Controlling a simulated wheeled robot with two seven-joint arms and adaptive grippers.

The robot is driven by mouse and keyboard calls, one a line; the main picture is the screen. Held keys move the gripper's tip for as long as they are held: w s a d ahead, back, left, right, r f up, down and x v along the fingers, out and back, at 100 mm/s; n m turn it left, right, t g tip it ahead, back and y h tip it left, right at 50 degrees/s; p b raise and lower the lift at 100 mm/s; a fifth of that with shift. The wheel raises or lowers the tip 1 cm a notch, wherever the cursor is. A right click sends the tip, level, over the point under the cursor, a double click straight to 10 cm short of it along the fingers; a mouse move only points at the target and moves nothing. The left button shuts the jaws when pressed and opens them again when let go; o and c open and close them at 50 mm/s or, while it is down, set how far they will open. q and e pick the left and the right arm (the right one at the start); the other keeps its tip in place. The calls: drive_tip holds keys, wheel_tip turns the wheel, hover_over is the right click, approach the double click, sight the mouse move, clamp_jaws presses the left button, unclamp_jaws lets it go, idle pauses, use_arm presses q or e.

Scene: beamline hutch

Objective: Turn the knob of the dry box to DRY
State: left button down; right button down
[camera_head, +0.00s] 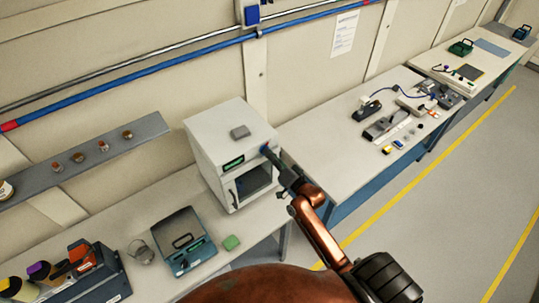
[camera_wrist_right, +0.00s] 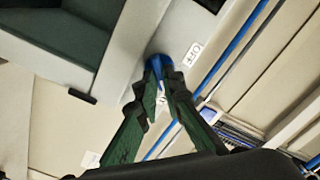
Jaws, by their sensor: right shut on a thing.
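The dry box (camera_head: 212,143) is a white cabinet with a dark window and a small green display, standing on the bench against the wall. In the head view the right gripper (camera_head: 275,160) reaches the upper right of the box front and mostly hides the knob. My left gripper is not in view.
A grey item (camera_head: 240,132) lies on top of the box. A shelf (camera_head: 85,160) with small jars is at left. Another bench with equipment extends right.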

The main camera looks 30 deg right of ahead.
drive_tip(key=shift+f, duration=0.1)
drive_tip(key=c, duration=2.1)
unclamp_jaws()
drive_tip(key=s, duration=0.8)
drive_tip(key=s+d, duration=0.1)
drive_tip(key=s, duration=0.3)
